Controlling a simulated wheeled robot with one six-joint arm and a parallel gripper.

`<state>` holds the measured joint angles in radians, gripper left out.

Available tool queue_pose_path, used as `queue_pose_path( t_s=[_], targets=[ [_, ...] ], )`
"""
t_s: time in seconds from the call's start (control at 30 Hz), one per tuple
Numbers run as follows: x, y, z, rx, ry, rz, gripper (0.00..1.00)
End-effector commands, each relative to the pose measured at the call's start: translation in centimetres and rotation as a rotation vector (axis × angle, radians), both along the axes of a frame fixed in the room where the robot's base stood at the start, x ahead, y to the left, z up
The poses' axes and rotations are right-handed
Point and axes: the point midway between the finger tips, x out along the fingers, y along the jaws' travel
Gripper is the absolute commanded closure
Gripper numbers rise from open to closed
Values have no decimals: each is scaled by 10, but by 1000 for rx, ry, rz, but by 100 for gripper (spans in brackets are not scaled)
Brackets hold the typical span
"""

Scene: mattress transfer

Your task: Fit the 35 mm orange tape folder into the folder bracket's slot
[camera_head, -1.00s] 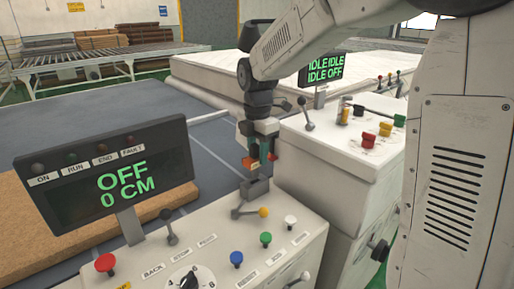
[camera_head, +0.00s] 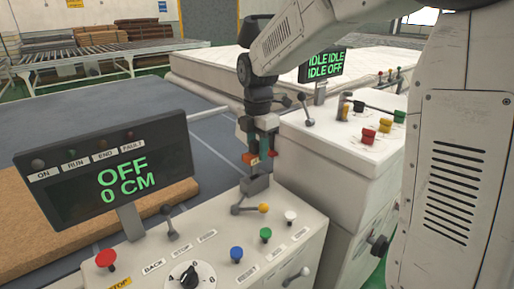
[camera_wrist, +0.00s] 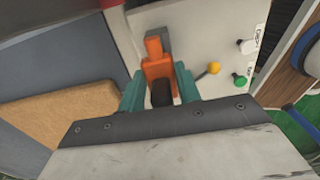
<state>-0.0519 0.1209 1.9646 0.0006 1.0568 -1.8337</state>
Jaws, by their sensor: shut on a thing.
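My gripper (camera_head: 258,150) points down above the near control console. In the wrist view its teal fingers (camera_wrist: 158,92) are shut on the orange tape folder (camera_wrist: 156,62), which sticks out past the fingertips. In the head view only small orange parts of the folder show between and below the fingers. The grey folder bracket (camera_head: 256,186) stands on the console's far edge, directly below the gripper. In the wrist view a grey block, seemingly the bracket (camera_wrist: 157,34), shows just beyond the folder. The slot is hidden, and I cannot tell whether the folder touches the bracket.
The console carries a lever with a yellow knob (camera_head: 263,208), coloured buttons and a dial (camera_head: 188,277). A display (camera_head: 112,172) reading OFF, 0 CM stands at left. A second white console (camera_head: 345,135) stands close at right. A white mattress (camera_head: 205,70) lies behind.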

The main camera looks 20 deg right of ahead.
Motion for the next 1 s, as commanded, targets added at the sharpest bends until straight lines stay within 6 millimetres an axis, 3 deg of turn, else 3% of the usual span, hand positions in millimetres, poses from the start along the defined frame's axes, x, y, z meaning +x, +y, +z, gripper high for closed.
queue_pose_path(
  t_s=[1.0],
  targets=[
    [0, 0, -14, 0, -1, 0, 98]
  ],
)
